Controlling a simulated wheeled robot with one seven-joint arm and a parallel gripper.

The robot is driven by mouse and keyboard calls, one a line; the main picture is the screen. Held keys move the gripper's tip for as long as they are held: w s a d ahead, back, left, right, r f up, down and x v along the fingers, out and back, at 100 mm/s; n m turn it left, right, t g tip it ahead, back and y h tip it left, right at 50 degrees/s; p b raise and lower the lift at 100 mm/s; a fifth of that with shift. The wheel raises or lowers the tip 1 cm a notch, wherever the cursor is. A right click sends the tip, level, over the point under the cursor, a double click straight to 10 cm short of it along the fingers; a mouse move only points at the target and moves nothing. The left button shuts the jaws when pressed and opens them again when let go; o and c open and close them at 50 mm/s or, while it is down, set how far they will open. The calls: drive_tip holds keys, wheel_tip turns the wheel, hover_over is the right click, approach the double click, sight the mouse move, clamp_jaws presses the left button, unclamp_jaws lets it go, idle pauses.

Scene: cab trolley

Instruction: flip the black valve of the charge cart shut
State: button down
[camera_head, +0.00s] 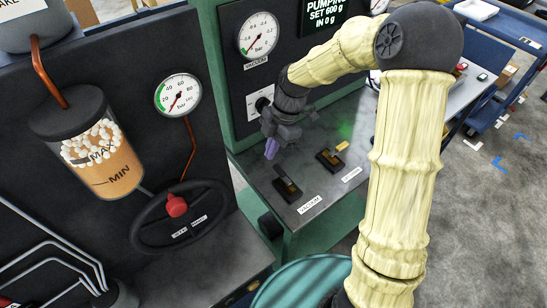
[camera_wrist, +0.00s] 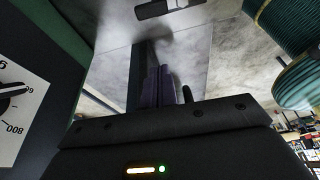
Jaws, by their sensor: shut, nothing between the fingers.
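The charge cart is green with a dark upright panel (camera_head: 285,60) and a grey metal shelf (camera_head: 300,217). On the shelf, the black valve (camera_head: 289,190) sits behind the label reading VACUUM; its handle position is hard to make out. A second valve with a yellow handle (camera_head: 341,147) is to its right. My gripper (camera_head: 270,150) has purple fingertips pointing down above the shelf, behind and left of the black valve, apart from it. In the wrist view my fingers (camera_wrist: 160,86) are together and empty. A dark valve base (camera_wrist: 170,8) shows at the top there; I cannot tell which valve.
A round gauge (camera_head: 259,36) and a display (camera_head: 323,14) are on the panel. A white dial (camera_wrist: 20,105) is close on the left in the wrist view. A black handwheel (camera_head: 180,217) and a tank (camera_head: 88,145) stand at left. A blue trolley (camera_head: 497,60) is at right.

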sight(274, 167)
drive_tip(key=p+x, duration=0.1)
drive_tip(key=x, duration=0.8)
drive_tip(key=shift+s+a+f, duration=0.15)
drive_tip(key=shift+f, duration=0.15)
drive_tip(key=shift+w+d+r+p, duration=0.2)
drive_tip(key=shift+w+d+p, duration=0.55)
drive_tip(key=shift+d, duration=0.5)
drive_tip(key=shift+w+d+f, duration=0.1)
drive_tip(key=shift+w+d, duration=0.25)
drive_tip(key=shift+d, duration=0.15)
